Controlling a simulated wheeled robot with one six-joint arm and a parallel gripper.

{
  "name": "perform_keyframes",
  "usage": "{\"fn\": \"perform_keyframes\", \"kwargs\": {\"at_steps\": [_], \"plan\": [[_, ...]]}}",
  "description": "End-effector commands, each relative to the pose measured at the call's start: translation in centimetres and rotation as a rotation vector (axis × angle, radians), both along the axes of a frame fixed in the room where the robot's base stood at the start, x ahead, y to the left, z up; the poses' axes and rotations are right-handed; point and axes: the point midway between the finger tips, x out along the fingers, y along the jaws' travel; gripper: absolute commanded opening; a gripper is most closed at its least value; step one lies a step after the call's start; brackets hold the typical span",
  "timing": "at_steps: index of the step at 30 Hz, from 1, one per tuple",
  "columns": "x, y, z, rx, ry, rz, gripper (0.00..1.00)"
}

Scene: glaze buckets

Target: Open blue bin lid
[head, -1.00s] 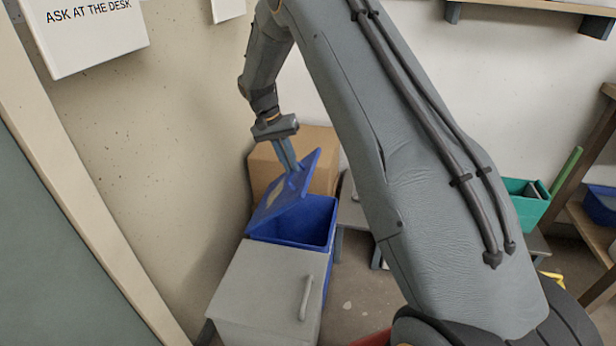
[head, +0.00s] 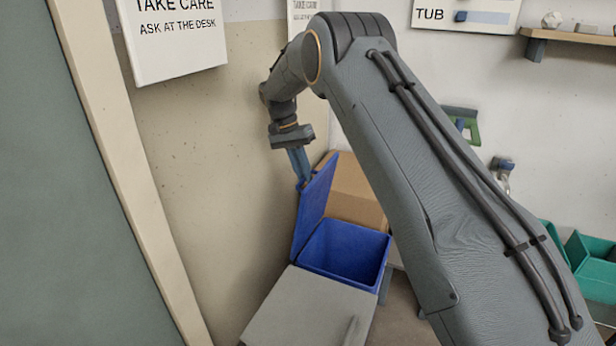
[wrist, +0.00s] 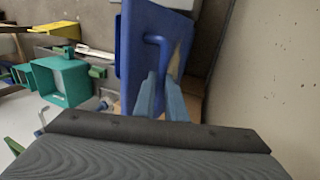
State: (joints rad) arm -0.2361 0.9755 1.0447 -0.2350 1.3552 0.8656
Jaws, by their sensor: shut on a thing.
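The blue bin (head: 345,252) stands in the middle of the head view behind a grey cabinet, with its mouth uncovered. Its blue lid (head: 314,208) stands steeply raised on the bin's left side, near the wall. My gripper (head: 302,181) is at the lid's upper edge, with its fingers pointing down. In the wrist view the lid (wrist: 140,50) has a blue loop handle (wrist: 158,45), and my gripper (wrist: 161,98) is shut on its lower end. The fingers hide part of the handle.
A cardboard box (head: 355,194) stands right behind the bin. The grey cabinet (head: 305,312) is in front. The beige wall (head: 190,170) is close on the left. Teal tubs (head: 590,262) are at the right.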

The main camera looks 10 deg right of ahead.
Motion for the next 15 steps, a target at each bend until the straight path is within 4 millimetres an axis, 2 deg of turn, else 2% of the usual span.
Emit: {"fn": "perform_keyframes", "kwargs": {"at_steps": [1, 10, 11, 12, 13, 15], "plan": [[-0.47, 0.14, -0.98, 0.001, 0.018, 0.000, 0.00], [-0.52, 0.06, -0.98, 0.001, 0.019, -0.001, 0.00], [-0.52, 0.05, -0.98, 0.000, 0.019, -0.002, 0.16], [-0.50, 0.01, -0.94, 0.000, 0.019, -0.002, 0.22], [-0.46, -0.02, -0.88, 0.000, 0.017, -0.003, 0.28], [-0.37, -0.14, -0.71, 0.000, 0.015, -0.004, 0.29]]}}
